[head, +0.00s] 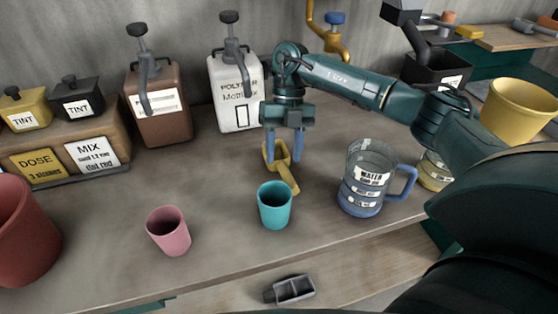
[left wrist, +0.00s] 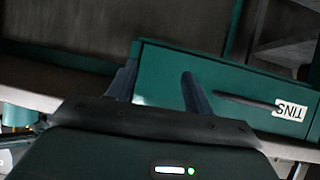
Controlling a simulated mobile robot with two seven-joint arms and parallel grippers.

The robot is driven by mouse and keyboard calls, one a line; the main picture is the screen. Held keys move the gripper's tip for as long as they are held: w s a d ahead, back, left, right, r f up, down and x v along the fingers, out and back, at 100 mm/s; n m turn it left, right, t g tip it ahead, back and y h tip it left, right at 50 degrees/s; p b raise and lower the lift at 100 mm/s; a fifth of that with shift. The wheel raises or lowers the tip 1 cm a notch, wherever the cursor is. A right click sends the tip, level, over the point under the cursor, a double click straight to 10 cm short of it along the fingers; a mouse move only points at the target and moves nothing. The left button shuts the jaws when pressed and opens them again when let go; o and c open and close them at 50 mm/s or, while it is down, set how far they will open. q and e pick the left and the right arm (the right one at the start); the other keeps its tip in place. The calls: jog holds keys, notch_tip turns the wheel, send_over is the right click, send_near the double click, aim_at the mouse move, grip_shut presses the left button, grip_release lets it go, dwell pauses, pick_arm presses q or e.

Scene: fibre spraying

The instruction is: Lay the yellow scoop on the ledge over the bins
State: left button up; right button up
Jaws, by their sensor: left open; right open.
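The yellow scoop (head: 288,181) lies on the workbench behind the teal cup, its handle pointing toward the front. My right gripper (head: 284,158) points down over the scoop. Its blue fingers are apart, one on each side of the scoop in the picture; I cannot tell whether they touch it. My left gripper (left wrist: 158,88) shows only in the left wrist view, open and empty, in front of a teal drawer front labelled TINS (left wrist: 240,98).
A teal cup (head: 274,206) stands just in front of the scoop. A pink cup (head: 168,231) is to the left, a clear measuring jug (head: 362,185) to the right. Pump bottles (head: 236,95) stand behind. A dark labelled container (head: 437,72) stands at the back right.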

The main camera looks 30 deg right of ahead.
aim_at(285, 167)
jog(key=shift+s+x, duration=0.2)
jog(key=shift+x, duration=1.65)
jog(key=shift+d+r, duration=0.1)
jog(key=shift+d, duration=0.05)
grip_shut()
